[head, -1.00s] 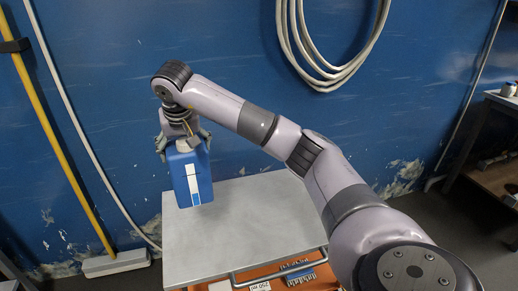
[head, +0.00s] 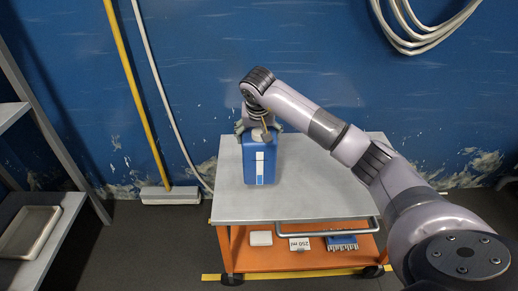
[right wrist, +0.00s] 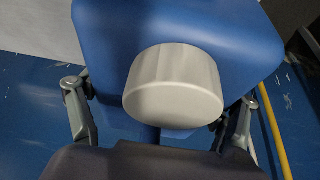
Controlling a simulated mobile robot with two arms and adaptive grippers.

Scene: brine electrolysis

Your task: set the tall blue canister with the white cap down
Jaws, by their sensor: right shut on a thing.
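The tall blue canister (head: 259,160) with a white label strip is upright at the left part of the grey cart top (head: 320,195). Its base looks to be at or just above the surface; I cannot tell whether it touches. My right gripper (head: 258,129) is around the canister's upper part from above and shut on it. In the right wrist view the white cap (right wrist: 174,86) is close up on the blue canister (right wrist: 235,35), with the fingers of my right gripper (right wrist: 158,115) on either side. My left gripper is not in view.
The cart's lower orange shelf (head: 265,259) holds a white box, a label card and a blue rack. A shelf unit with a tray (head: 28,232) stands at the left. A yellow-handled broom (head: 140,90) leans on the wall. The cart top right of the canister is clear.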

